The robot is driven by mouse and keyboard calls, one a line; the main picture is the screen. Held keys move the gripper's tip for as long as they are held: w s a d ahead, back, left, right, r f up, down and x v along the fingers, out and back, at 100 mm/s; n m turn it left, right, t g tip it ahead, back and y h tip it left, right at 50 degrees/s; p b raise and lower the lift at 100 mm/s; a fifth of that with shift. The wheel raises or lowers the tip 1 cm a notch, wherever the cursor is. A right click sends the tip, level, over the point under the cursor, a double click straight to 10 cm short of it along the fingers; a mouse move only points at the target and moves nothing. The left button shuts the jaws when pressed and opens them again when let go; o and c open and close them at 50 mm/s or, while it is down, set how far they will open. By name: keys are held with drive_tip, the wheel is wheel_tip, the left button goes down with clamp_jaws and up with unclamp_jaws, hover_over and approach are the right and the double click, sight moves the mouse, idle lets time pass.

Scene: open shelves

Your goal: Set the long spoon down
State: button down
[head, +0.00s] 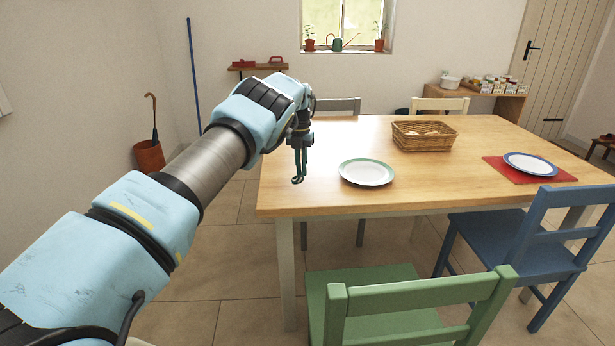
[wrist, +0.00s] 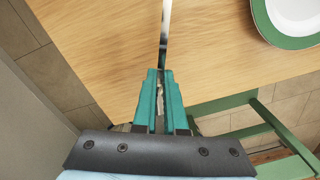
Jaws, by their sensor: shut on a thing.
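My gripper (head: 298,178) hangs over the left end of the wooden table (head: 330,199), to the left of a green-rimmed plate (head: 367,172). In the wrist view my gripper (wrist: 160,73) is shut on the long spoon (wrist: 166,28). A narrow, shiny length of the spoon runs from the fingertips to the top edge of the picture, and a paler piece of it shows between the fingers. Its bowl is not seen. The spoon cannot be made out in the head view. I cannot tell whether it touches the table.
A wicker basket (head: 424,136) stands behind the plate. A blue-rimmed plate (head: 531,164) on a red mat (head: 500,171) is at the right. A green chair (head: 420,293) and a blue chair (head: 540,222) stand at the front. Bare tabletop lies around the green-rimmed plate.

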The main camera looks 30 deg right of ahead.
sight(301, 187)
wheel_tip(301, 187, down, 4)
drive_tip(key=shift+r+p, duration=0.15)
drive_tip(key=shift+p, duration=0.4)
drive_tip(key=shift+f, duration=0.25)
drive_tip(key=shift+f+b, duration=0.15)
drive_tip(key=shift+b, duration=0.2)
drive_tip(key=c, duration=1)
unclamp_jaws()
drive_tip(key=r, duration=0.4)
drive_tip(key=r+b, duration=0.1)
drive_tip(key=r, duration=0.7)
drive_tip(key=shift+w+a+r, duration=0.25)
drive_tip(key=shift+r, duration=0.05)
